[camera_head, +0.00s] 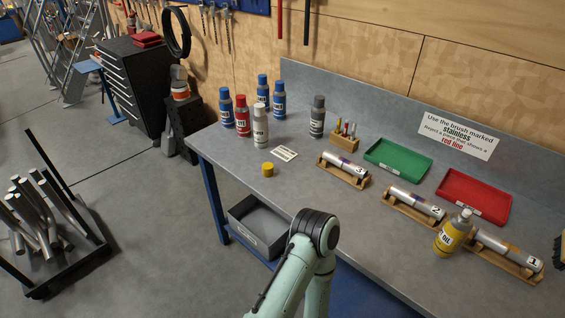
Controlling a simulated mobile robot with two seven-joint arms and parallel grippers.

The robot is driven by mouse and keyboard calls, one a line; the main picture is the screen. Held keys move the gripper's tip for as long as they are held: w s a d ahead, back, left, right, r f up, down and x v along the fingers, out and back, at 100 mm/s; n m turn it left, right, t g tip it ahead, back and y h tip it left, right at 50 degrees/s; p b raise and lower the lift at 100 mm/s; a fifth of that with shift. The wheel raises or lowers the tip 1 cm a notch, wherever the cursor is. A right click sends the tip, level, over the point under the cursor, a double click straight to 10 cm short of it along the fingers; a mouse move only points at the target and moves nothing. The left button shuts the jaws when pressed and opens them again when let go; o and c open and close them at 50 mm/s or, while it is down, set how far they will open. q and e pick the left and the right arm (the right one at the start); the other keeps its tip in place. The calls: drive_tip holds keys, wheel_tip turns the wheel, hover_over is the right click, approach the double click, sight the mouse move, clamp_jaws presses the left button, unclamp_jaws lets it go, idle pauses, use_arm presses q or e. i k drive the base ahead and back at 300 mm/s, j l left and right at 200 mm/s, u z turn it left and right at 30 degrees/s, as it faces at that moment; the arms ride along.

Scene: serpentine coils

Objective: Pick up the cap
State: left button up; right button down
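A small yellow cap (267,169) sits on the grey workbench (240,175), near its front edge and left of the middle. It stands apart from the bottles behind it. A yellow bottle (450,238) with a pale top stands upright at the front right, beside a metal tube on a wooden cradle. A pale green arm of mine with a dark joint comes up from the bottom middle, in front of the bench. Neither gripper shows in this view.
Blue, red, white and grey-capped bottles (317,118) stand at the back left. A small white card (285,153) lies behind the cap. A brush holder (344,143), green tray (397,160), red tray (475,195) and cradled tubes (343,168) fill the right.

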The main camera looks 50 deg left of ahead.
sight(267, 168)
drive_tip(key=j+z, duration=0.15)
drive_tip(key=j, duration=0.2)
drive_tip(key=k+j+z, duration=0.15)
drive_tip(key=j, duration=0.15)
drive_tip(key=j+z, duration=0.15)
drive_tip(key=j, duration=0.2)
drive_tip(key=k+j, duration=0.15)
drive_tip(key=j, duration=0.25)
drive_tip(key=k+j+z, duration=0.1)
drive_tip(key=j, duration=0.35)
drive_tip(key=k+j+z, duration=0.1)
drive_tip(key=j, duration=0.3)
drive_tip(key=k+j, duration=0.25)
drive_tip(key=k+j+z, duration=0.1)
drive_tip(key=j, duration=0.4)
drive_tip(key=k, duration=0.1)
